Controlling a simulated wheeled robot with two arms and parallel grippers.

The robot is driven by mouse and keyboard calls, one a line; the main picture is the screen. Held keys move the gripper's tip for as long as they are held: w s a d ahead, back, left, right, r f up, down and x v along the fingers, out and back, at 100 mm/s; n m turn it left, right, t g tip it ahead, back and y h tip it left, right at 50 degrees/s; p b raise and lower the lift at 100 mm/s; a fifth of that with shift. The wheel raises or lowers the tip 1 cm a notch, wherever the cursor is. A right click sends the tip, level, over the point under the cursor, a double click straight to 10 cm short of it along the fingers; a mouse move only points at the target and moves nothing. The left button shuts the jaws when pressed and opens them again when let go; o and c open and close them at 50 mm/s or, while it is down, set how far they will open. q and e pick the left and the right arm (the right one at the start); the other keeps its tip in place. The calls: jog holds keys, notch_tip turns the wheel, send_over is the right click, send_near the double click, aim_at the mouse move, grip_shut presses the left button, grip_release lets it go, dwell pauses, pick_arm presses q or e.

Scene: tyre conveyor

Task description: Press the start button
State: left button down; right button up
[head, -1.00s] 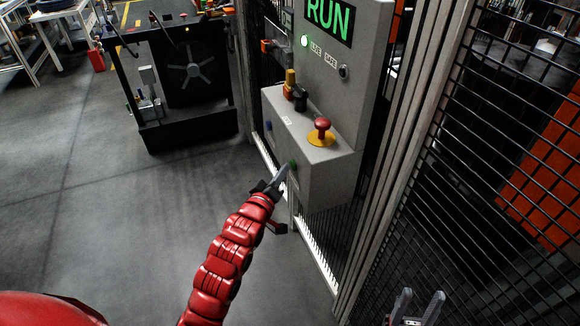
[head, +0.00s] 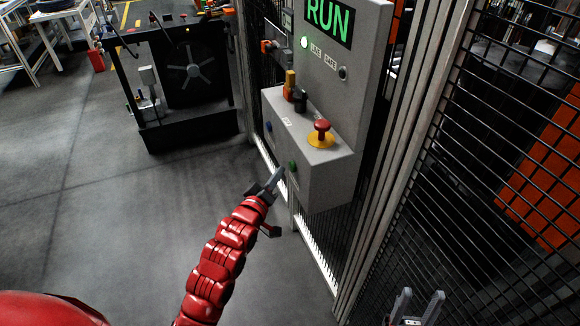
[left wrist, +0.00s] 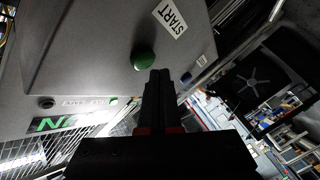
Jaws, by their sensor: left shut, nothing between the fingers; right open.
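The green start button (head: 292,166) is on the front face of the grey control box (head: 325,180). In the left wrist view the green button (left wrist: 143,60) is beside a white START label (left wrist: 169,17). My left gripper (head: 281,171) is shut and empty, its tips a little to the left of the button and apart from it in the head view. In the left wrist view the shut fingers (left wrist: 159,73) point at the face just below the button. The panel display (head: 328,20) reads RUN in green. My right gripper (head: 422,297) is open and empty at the bottom right.
A red mushroom button (head: 322,125) on a yellow base tops the box. A blue button (head: 269,127) is farther left on the front face. Wire mesh fencing (head: 500,150) stands at right. The floor (head: 130,220) left of the box is clear.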

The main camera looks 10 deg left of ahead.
pick_arm(q)
jog(key=shift+s+a+p, duration=0.3)
jog(key=shift+s+a, duration=0.4)
jog(key=shift+a, duration=0.35)
jog(key=shift+s+a+p, duration=0.25)
jog(key=shift+s+a, duration=0.45)
jog(key=shift+a, duration=0.3)
jog(key=shift+r, duration=0.1)
